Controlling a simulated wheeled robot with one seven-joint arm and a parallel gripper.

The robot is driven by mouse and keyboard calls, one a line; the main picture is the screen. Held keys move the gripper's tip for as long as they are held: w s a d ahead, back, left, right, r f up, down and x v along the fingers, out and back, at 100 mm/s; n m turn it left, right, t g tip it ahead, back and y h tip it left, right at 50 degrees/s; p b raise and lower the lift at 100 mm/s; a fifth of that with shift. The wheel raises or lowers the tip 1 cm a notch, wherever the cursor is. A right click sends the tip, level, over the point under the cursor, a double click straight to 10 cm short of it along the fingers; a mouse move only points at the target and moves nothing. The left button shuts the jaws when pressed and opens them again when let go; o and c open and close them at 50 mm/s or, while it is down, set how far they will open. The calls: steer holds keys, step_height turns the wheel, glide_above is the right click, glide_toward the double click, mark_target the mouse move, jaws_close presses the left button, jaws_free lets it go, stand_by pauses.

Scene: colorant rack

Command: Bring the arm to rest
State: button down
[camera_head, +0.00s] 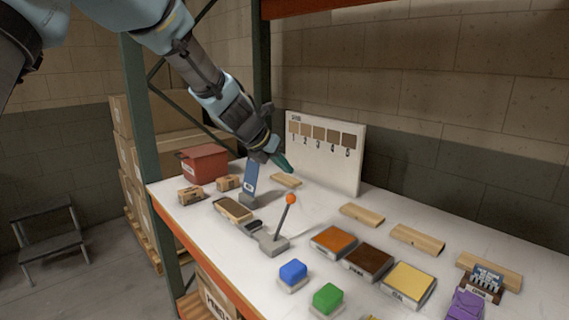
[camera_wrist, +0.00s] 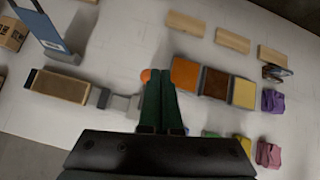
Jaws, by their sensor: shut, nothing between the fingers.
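My gripper (camera_head: 281,161) hangs above the back left part of the white shelf top (camera_head: 210,262). It holds nothing. In the wrist view the two dark green fingers of my gripper (camera_wrist: 160,112) lie together. In the head view its tip is near the top of a blue upright plate (camera_head: 251,178); I cannot tell the gap. A lever with an orange ball (camera_head: 291,199) stands in front and to the right of it. In the wrist view the orange ball (camera_wrist: 146,75) shows partly behind the fingers.
A white board with numbered brown swatches (camera_head: 326,150) stands at the back. Orange, dark brown and yellow pads (camera_head: 368,261), wooden blocks (camera_head: 417,238), blue and green buttons (camera_head: 293,272), and purple cloth (camera_head: 466,304) fill the right. A red box (camera_head: 204,163) and green rack post (camera_head: 148,110) are left.

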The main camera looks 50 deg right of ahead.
stand_by(0.6)
steer(key=w+a+f+m+t+y+b, duration=0.1)
steer(key=w+a+f+m, duration=0.2)
steer(key=a, duration=0.7)
steer(key=w+a+f+m+y, duration=0.15)
steer(key=w+a+m, duration=0.3)
steer(key=a, duration=0.55)
steer(key=w+a+f+m+t+y+b, duration=0.15)
steer(key=w+a, duration=0.35)
steer(key=a, duration=0.5)
steer(key=s+a+f+m+y, duration=0.1)
steer(key=s+a+m, duration=0.2)
steer(key=a, duration=0.6)
steer(key=s+a+f+m+y, duration=0.2)
steer(key=a+m, duration=0.3)
steer(key=a, duration=0.5)
steer(key=s+a+f+m+g+y, duration=0.1)
steer(key=s+a+m, duration=0.2)
steer(key=a, duration=0.6)
steer(key=shift+s+a+f+m+y, duration=0.2)
steer(key=shift+s+f+m+y, duration=0.1)
steer(key=shift+m, duration=0.2)
